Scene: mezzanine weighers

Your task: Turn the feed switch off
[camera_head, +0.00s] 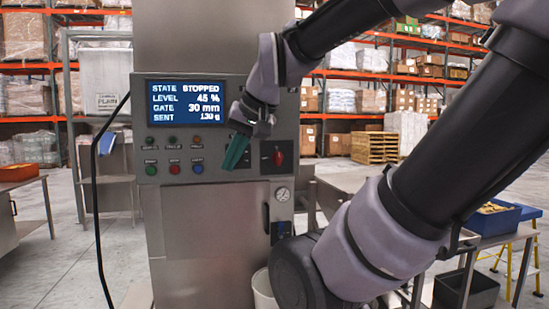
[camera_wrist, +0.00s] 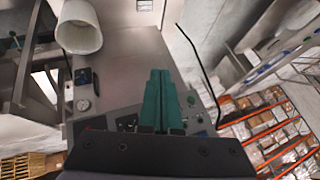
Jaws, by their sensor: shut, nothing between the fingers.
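The grey control panel (camera_head: 215,130) stands on a metal cabinet. A red rotary handle (camera_head: 279,158) on a dark plate sits at its right side. No label reading feed is legible, so I cannot tell which control is the feed switch. My gripper (camera_head: 236,153) has teal fingers shut together with nothing between them, in front of the panel just left of the red handle. The fingers hide part of the panel. In the wrist view the shut fingers (camera_wrist: 161,95) point along the panel face, and a dark control plate (camera_wrist: 127,122) shows partly beside them.
A display (camera_head: 184,101) reads STOPPED, level 45 %, gate 30 mm. Several lamps and buttons (camera_head: 173,169) sit below it. A pressure gauge (camera_head: 282,195) is under the panel. A black cable (camera_head: 94,210) hangs at left. A white bucket (camera_head: 264,290) stands low by my arm.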

